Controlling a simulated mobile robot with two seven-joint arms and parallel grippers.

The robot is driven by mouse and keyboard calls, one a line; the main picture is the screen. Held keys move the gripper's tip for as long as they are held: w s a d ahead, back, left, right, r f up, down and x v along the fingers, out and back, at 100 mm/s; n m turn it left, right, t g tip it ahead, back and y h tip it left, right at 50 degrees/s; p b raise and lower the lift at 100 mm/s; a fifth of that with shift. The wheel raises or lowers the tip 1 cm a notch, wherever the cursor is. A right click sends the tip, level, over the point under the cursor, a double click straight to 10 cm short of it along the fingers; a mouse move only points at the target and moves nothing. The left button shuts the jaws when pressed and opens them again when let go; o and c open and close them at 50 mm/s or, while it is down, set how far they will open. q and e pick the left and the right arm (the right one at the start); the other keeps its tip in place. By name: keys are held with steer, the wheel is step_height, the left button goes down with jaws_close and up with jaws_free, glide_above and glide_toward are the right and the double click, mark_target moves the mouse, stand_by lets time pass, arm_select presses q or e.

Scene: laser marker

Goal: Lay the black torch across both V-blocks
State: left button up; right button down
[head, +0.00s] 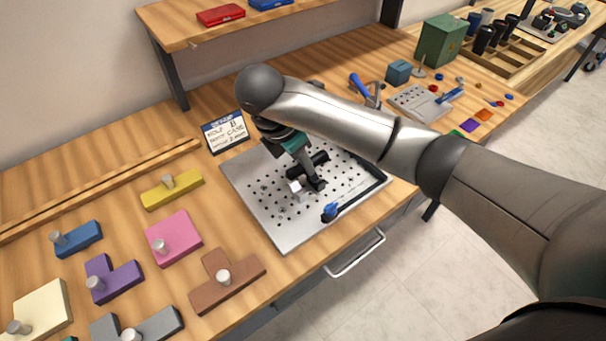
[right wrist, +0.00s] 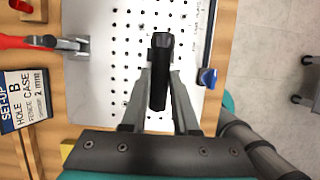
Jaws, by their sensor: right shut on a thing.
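The black torch (right wrist: 160,70) is between the two fingers of my right gripper (right wrist: 161,88), which is shut on it. In the head view the right gripper (head: 315,184) is over the perforated metal plate, with the dark torch (head: 310,162) beside its fingers. One small pale grey block (head: 296,187), which looks like a V-block, shows left of the fingertips on the plate. I cannot make out a second V-block; my gripper and arm hide part of the plate. Whether the torch touches a block cannot be told. My left gripper is not in view.
The perforated plate (head: 262,208) has a black rail with a blue knob (head: 330,211) along its near right side. A red-handled clamp (right wrist: 40,42) is at the plate's edge. A set-up card (head: 226,133) stands behind. Coloured knobbed pieces, including a pink one (head: 178,232), lie left.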

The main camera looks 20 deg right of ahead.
mark_target(303, 173)
steer(key=shift+f, duration=1.95)
steer(key=shift+f, duration=0.1)
steer(key=shift+f+b, duration=0.4)
steer(key=shift+b, duration=0.15)
steer(key=c, duration=0.7)
jaws_free()
steer(key=shift+r+p, duration=0.4)
steer(key=shift+r, duration=0.1)
steer(key=v, duration=0.5)
steer(key=shift+r+p, duration=0.15)
steer(key=shift+p, duration=0.15)
steer(key=p+v, duration=0.3)
steer(key=v, duration=0.4)
steer(key=shift+p, duration=0.4)
